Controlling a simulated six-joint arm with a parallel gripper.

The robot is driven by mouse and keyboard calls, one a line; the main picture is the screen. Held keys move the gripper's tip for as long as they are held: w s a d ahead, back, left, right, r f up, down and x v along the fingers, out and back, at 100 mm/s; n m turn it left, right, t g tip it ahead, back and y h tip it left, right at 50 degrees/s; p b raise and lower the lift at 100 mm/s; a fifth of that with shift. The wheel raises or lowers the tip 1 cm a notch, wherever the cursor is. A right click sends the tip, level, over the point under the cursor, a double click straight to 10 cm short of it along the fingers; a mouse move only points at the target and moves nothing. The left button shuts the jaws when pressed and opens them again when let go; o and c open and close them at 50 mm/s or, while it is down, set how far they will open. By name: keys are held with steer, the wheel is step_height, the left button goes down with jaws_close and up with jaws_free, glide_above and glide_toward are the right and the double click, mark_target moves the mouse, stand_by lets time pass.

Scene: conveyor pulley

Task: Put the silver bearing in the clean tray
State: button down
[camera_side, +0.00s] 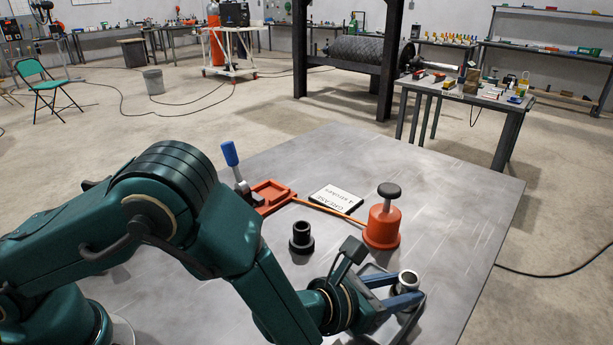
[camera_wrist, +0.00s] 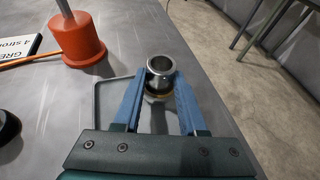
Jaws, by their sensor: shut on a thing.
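The silver bearing (camera_side: 408,278) is a short shiny ring, upright between the blue fingers of my gripper (camera_side: 400,290). In the wrist view the bearing (camera_wrist: 160,66) sits at the fingertips, and my gripper (camera_wrist: 157,84) is shut on it. A brownish ring shows just under it, partly hidden by the fingers. A shallow grey tray (camera_side: 423,303) lies under my gripper at the table's right side. Its thin rim (camera_wrist: 97,108) also shows left of the fingers in the wrist view. I cannot tell how high the bearing is above the tray floor.
An orange pot with a black knob (camera_side: 382,228) stands behind the tray. A black flanged part (camera_side: 301,240) stands left of it. An orange fixture with a blue-handled clamp (camera_side: 270,193) and a grease card (camera_side: 336,198) lie farther back. The table's right edge is close to the tray.

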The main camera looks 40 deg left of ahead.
steer(key=shift+c, duration=2.3)
jaws_free()
steer(key=shift+f, duration=0.1)
